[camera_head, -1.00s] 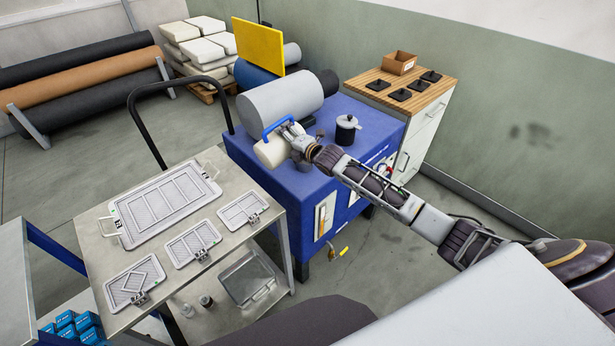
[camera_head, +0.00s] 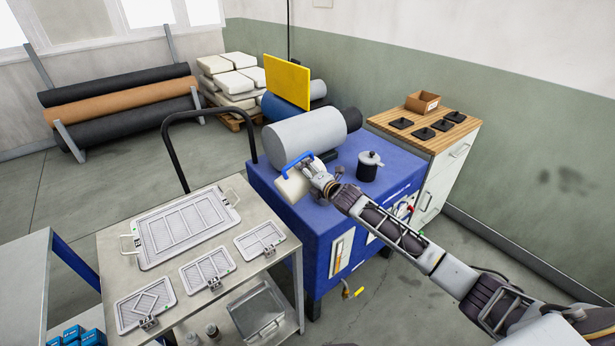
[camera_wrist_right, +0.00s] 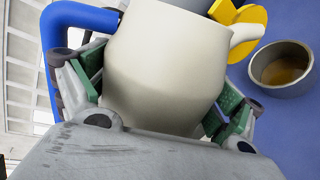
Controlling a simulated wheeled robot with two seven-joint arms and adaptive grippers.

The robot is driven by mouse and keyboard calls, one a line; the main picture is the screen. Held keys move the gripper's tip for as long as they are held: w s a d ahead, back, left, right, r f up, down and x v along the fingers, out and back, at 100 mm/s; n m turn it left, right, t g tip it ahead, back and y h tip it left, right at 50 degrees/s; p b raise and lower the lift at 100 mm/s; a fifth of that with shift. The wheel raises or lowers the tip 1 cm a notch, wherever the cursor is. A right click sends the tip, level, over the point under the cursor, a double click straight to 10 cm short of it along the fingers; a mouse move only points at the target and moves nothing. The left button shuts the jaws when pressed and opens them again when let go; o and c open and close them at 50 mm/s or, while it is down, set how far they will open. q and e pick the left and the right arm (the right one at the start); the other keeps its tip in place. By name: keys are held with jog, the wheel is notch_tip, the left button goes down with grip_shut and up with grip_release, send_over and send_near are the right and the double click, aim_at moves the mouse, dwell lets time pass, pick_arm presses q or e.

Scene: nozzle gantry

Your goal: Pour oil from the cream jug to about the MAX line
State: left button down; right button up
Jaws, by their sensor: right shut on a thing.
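My right gripper (camera_head: 320,183) is shut on the cream jug (camera_head: 291,187) at the left end of the blue machine. In the right wrist view the jug (camera_wrist_right: 165,70) fills the middle, between the green finger pads. Its spout (camera_wrist_right: 245,35) points right, toward a small grey cup (camera_wrist_right: 303,78) holding some amber oil (camera_wrist_right: 284,70). Jug and cup look apart, and no oil stream shows. I cannot make out a MAX line or the jug's exact tilt. My left gripper is in neither view.
A lidded pot (camera_head: 368,167) stands on the blue machine (camera_head: 320,225). The steel table (camera_head: 120,255) with mesh panels is left.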

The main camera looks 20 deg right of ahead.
jog(key=shift+a+f, duration=0.1)
jog(key=shift+a+f+n+b, duration=0.15)
jog(key=shift+f+n+b, duration=0.05)
jog(key=shift+n+b, duration=0.15)
jog(key=shift+s+a+f+h, duration=0.1)
jog(key=shift+f+h, duration=0.1)
jog(key=shift+h, duration=0.1)
dwell(0.4)
jog(key=shift+a+f+n+b, duration=0.1)
jog(key=shift+f+n+b, duration=0.25)
jog(key=shift+b, duration=0.1)
dwell(0.3)
jog(key=shift+s+a+f+n+b, duration=0.1)
jog(key=shift+a+f+n+b, duration=0.05)
jog(key=shift+f+n+b, duration=0.25)
jog(key=shift+a+f+t+b, duration=0.1)
jog(key=shift+f+t+b, duration=0.1)
jog(key=shift+t+b, duration=0.1)
jog(key=shift+s+a+f+n+h+b, duration=0.15)
jog(key=shift+f+n+h+b, duration=0.25)
jog(key=shift+f+n+b, duration=0.25)
dwell(0.7)
jog(key=shift+r+n, duration=0.25)
jog(key=shift+r, duration=0.15)
dwell(0.3)
